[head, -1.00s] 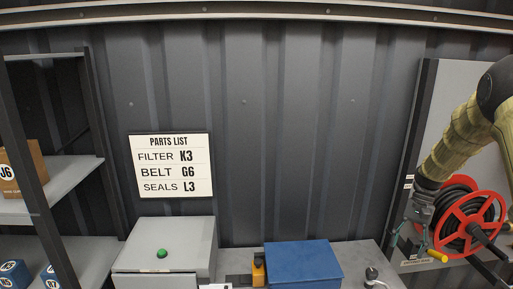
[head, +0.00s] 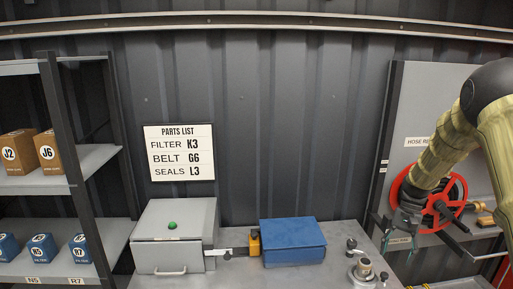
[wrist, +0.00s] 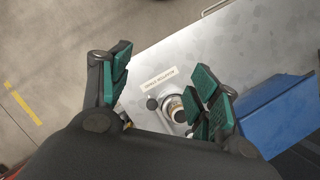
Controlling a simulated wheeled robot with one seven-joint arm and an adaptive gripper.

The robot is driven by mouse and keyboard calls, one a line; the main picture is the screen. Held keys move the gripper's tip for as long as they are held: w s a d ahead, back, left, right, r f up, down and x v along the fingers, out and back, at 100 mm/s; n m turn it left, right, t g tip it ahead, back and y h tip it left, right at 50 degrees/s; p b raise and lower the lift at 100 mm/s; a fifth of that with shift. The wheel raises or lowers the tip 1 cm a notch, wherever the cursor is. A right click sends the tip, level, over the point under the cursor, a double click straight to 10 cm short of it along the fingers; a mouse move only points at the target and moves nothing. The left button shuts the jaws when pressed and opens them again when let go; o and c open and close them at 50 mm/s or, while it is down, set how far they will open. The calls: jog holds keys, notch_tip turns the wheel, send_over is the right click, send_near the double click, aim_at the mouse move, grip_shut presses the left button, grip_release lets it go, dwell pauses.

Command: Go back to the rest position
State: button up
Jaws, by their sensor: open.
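My gripper (head: 399,230) hangs from my arm at the right of the head view, in front of the red hose reel (head: 408,184). In the wrist view my gripper (wrist: 165,95) is open, with its green-padded fingers spread apart and nothing between them that it holds. The grey bench top (wrist: 165,48) lies below it, with a small round metal fitting (wrist: 176,110) showing between the fingers.
The bench carries a grey box (head: 174,250) with a green button, a blue box (head: 292,242) and a metal fitting (head: 365,270). A shelf (head: 60,184) with brown and blue boxes stands left. A parts list (head: 180,153) hangs on the wall.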

jog(key=s+a+f+n+h, duration=0.1)
jog(key=s+a+f, duration=0.35)
jog(key=f, duration=0.45)
jog(key=s+a+f+n+t+h, duration=0.1)
jog(key=s+a+f, duration=0.2)
jog(key=s+f, duration=0.45)
jog(key=s+a+f+n+h, duration=0.1)
jog(key=s+a+f, duration=0.25)
jog(key=f, duration=0.75)
jog(key=s+a+f+n+t, duration=0.15)
jog(key=s+a, duration=0.25)
jog(key=s, duration=0.5)
jog(key=s+a+f+n, duration=0.2)
jog(key=s+a, duration=0.2)
jog(key=s, duration=0.5)
jog(key=s+a+f+n+t, duration=0.1)
jog(key=s+a, duration=0.3)
jog(key=s, duration=0.5)
notch_tip(320, 180, down, 15)
jog(key=b, duration=1.4)
jog(key=shift+d+r+b, duration=0.2)
jog(key=shift+d+b, duration=0.1)
jog(key=shift+s, duration=0.1)
